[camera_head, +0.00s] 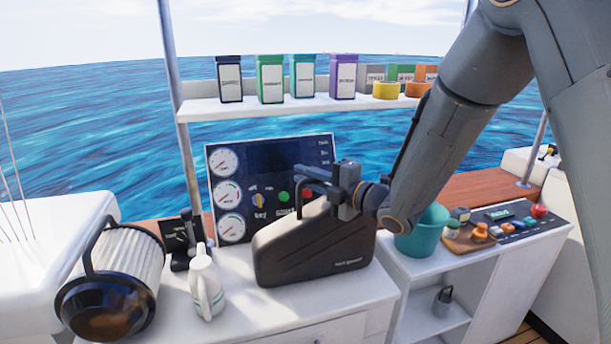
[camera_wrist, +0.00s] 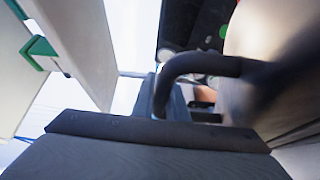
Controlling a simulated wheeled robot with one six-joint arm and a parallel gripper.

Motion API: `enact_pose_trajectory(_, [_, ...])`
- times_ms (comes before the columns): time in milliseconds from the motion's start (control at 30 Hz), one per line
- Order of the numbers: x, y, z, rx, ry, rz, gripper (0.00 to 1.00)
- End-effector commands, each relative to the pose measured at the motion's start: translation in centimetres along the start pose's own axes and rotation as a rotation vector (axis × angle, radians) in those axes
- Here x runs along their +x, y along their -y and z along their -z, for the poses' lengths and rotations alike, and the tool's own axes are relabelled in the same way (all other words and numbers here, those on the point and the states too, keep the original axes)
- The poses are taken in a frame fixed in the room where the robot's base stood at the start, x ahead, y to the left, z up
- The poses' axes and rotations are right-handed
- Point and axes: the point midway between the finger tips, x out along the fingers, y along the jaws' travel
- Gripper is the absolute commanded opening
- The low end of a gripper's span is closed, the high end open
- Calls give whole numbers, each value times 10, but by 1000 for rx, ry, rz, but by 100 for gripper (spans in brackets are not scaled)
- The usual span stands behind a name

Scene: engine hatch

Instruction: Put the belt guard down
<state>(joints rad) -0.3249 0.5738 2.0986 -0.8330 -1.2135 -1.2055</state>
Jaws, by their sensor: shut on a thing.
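The belt guard (camera_head: 310,247) is a dark, box-like cover with a light label at its lower right. It is over the white counter in front of the gauge panel. My gripper (camera_head: 322,187) is shut on the handle at its top, and the handle also shows as a dark bar in the wrist view (camera_wrist: 205,65). The guard looks upright and close to the counter top. I cannot tell whether its underside touches the counter. The guard hides the lower right of the panel.
A white jug (camera_head: 206,285) stands just left of the guard, and a large pleated filter (camera_head: 128,255) lies farther left. The gauge panel (camera_head: 270,165) is behind. A teal bucket (camera_head: 420,240) stands to the right. The counter front (camera_head: 240,310) is clear.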

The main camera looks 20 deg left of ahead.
Motion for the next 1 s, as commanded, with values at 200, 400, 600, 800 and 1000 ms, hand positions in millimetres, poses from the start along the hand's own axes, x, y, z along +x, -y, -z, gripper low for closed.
enact_pose_trajectory(200, [0,2,0,-1,0,-3,0])
enact_pose_trajectory(400, [0,2,0,0,0,0,32])
enact_pose_trajectory(600, [0,2,0,0,0,0,32])
enact_pose_trajectory(800, [-8,0,-1,0,1,0,32])
enact_pose_trajectory(1000, [-47,1,-2,0,4,0,32])
